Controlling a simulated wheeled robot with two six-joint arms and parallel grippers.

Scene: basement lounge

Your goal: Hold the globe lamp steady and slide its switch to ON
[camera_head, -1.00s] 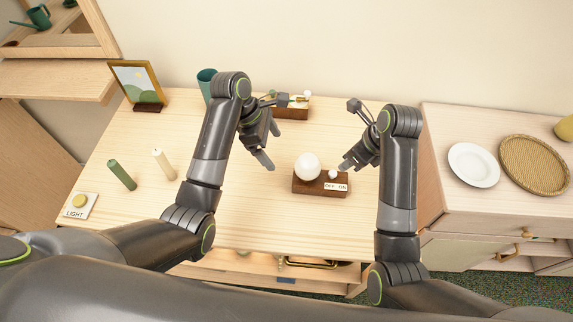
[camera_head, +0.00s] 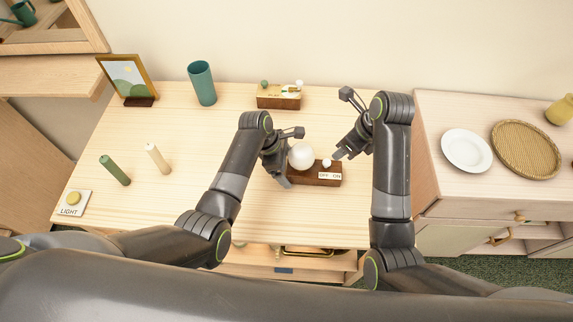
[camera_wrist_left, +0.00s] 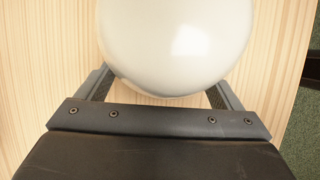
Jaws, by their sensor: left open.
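The globe lamp has a white globe (camera_head: 302,157) on a dark wooden base (camera_head: 300,177) on the table. A small white switch knob (camera_head: 326,163) stands right of the globe, above the OFF side of the OFF/ON label (camera_head: 330,175). My left gripper (camera_head: 284,172) is open at the lamp's left end. In the left wrist view its fingers (camera_wrist_left: 160,92) lie on either side of the globe (camera_wrist_left: 175,45), partly hidden by it; contact cannot be told. My right gripper (camera_head: 339,155) is close to the right of the knob, its jaw opening unclear.
Behind the lamp stands a wooden block (camera_head: 279,102) with small knobs. A teal cup (camera_head: 202,83), picture frame (camera_head: 128,80), green candle (camera_head: 115,170), cream candle (camera_head: 157,158) and LIGHT button (camera_head: 73,203) are left. The table front is clear.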

